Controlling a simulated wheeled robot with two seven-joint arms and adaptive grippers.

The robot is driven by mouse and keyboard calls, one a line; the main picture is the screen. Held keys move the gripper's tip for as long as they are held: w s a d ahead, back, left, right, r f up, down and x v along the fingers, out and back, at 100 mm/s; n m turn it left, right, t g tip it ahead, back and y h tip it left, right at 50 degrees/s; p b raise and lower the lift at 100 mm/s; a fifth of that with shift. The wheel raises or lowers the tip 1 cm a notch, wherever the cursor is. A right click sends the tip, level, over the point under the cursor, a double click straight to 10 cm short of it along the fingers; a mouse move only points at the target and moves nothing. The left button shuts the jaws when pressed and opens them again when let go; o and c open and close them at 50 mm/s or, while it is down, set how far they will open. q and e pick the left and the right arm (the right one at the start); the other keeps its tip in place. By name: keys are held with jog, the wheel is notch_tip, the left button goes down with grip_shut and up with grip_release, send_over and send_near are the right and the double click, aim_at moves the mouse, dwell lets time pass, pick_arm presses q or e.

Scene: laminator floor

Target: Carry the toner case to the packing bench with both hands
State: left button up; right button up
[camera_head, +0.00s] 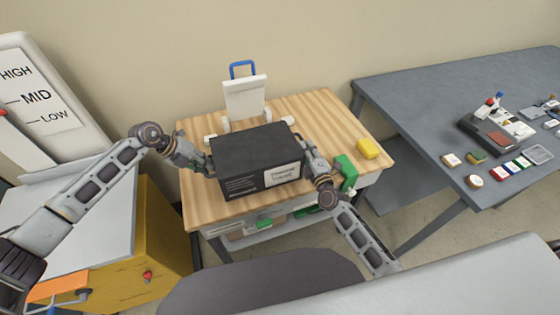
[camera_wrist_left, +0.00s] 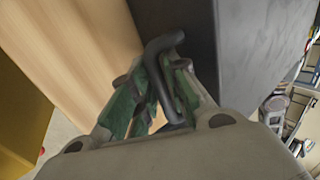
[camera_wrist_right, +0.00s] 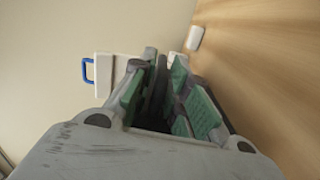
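The toner case (camera_head: 254,152) is a black box with a white label on its front, upright over the wooden table; I cannot tell whether it touches the top. My left gripper (camera_head: 207,166) is at its left side. In the left wrist view, the green-padded fingers (camera_wrist_left: 165,88) close around the dark handle (camera_wrist_left: 160,62), beside the grey case wall (camera_wrist_left: 258,45). My right gripper (camera_head: 308,152) is at the case's right side. In the right wrist view, its fingers (camera_wrist_right: 164,88) have a dark bar between them, apparently the other handle; the case body is hidden there.
The wooden table (camera_head: 312,115) holds a white stand with a blue handle (camera_head: 245,95), a yellow block (camera_head: 368,149) and a green item (camera_head: 346,171). A grey bench (camera_head: 425,100) with small items stands at right. A yellow cabinet (camera_head: 150,240) is at left.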

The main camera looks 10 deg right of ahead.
pick_arm(q)
jog(key=shift+o, duration=1.1)
jog(key=shift+r, duration=0.1)
pick_arm(e)
jog(key=shift+o, duration=1.1)
pick_arm(q)
jog(key=shift+r, duration=0.1)
jog(key=shift+a+r, duration=0.25)
jog(key=shift+r, duration=0.15)
jog(key=v, duration=1.1)
jog(key=shift+f, duration=0.1)
pick_arm(e)
jog(key=shift+s, duration=0.15)
jog(key=s+d, duration=0.1)
jog(key=s, duration=1)
jog(key=shift+s+f, duration=0.25)
jog(key=shift+s, duration=0.1)
jog(key=shift+d, duration=0.1)
pick_arm(q)
jog(key=shift+s, duration=0.1)
